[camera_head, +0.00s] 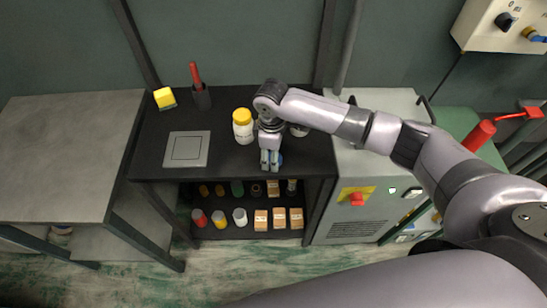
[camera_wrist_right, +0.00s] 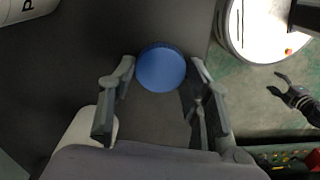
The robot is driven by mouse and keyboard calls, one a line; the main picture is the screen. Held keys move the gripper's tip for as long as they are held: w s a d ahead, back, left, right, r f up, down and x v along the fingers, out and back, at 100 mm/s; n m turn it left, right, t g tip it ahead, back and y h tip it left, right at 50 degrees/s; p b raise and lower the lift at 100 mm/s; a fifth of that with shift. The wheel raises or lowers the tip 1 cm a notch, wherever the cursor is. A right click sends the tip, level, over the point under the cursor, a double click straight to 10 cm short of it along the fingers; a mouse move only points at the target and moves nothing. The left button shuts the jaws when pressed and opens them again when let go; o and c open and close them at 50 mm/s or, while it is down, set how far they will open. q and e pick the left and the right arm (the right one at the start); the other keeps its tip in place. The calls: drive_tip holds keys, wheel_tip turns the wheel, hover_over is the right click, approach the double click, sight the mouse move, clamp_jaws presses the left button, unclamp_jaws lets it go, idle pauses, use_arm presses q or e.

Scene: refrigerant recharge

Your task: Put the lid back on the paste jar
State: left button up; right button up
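The blue lid (camera_wrist_right: 161,68) lies flat on the black table top, between the fingertips of my right gripper (camera_wrist_right: 163,66). The fingers are open, with a small gap on each side of the lid. In the head view my right gripper (camera_head: 270,167) points down near the table's front edge and hides most of the lid. A white jar (camera_head: 299,131) stands just right of the gripper, mostly hidden by my arm. A white jar with "P" on it (camera_wrist_right: 22,8) shows at the wrist view's top left. What seems my left gripper (camera_wrist_right: 274,84) hangs open and empty over the floor.
A white jar with a yellow lid (camera_head: 243,128) stands left of the gripper. A grey square plate (camera_head: 187,149), a yellow block (camera_head: 165,98) and a dark holder with a red handle (camera_head: 201,98) are farther left. Cans and boxes fill the shelf below.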

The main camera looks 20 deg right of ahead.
drive_tip(key=shift+c, duration=1.1)
drive_tip(key=shift+r, duration=0.15)
use_arm(q)
drive_tip(key=shift+f+b, duration=0.75)
use_arm(e)
wheel_tip(320, 180, up, 20)
drive_tip(key=s+d+f+m, duration=0.1)
drive_tip(key=s+d+m, duration=0.1)
drive_tip(key=s+m, duration=0.4)
drive_tip(key=s+d+f+m, duration=0.2)
drive_tip(key=s+m, duration=0.4)
drive_tip(key=s, duration=0.2)
drive_tip(key=shift+d, duration=0.15)
use_arm(q)
drive_tip(key=shift+c, duration=0.4)
